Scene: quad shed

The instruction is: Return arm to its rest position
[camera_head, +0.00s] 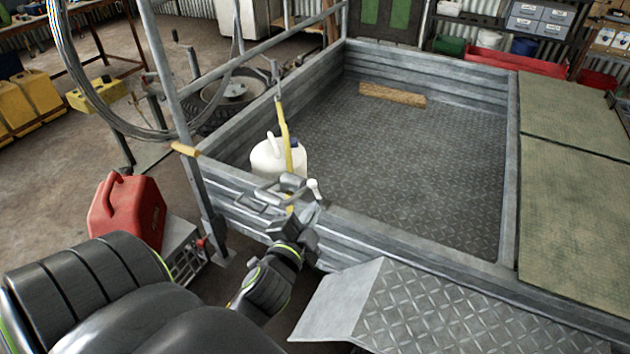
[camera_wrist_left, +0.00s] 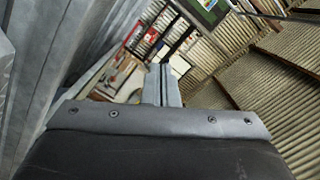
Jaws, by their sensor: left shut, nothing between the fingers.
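My left arm comes in from the lower left of the head view. Its gripper (camera_head: 304,214) is at the outer face of the trailer's near side wall, close to a grey metal fitting (camera_head: 285,190) at the wall's top edge. In the left wrist view the fingers (camera_wrist_left: 162,84) are together, with nothing between them. I cannot tell whether the gripper touches the fitting or wall. A yellow strap (camera_head: 286,140) runs down past a white container (camera_head: 265,158) inside the trailer to the fitting. My right gripper is not in view.
The trailer bed (camera_head: 420,150) holds a wooden block (camera_head: 392,95). A ramp plate (camera_head: 450,310) lies right of my gripper. A metal post (camera_head: 165,75) rises at the trailer corner.

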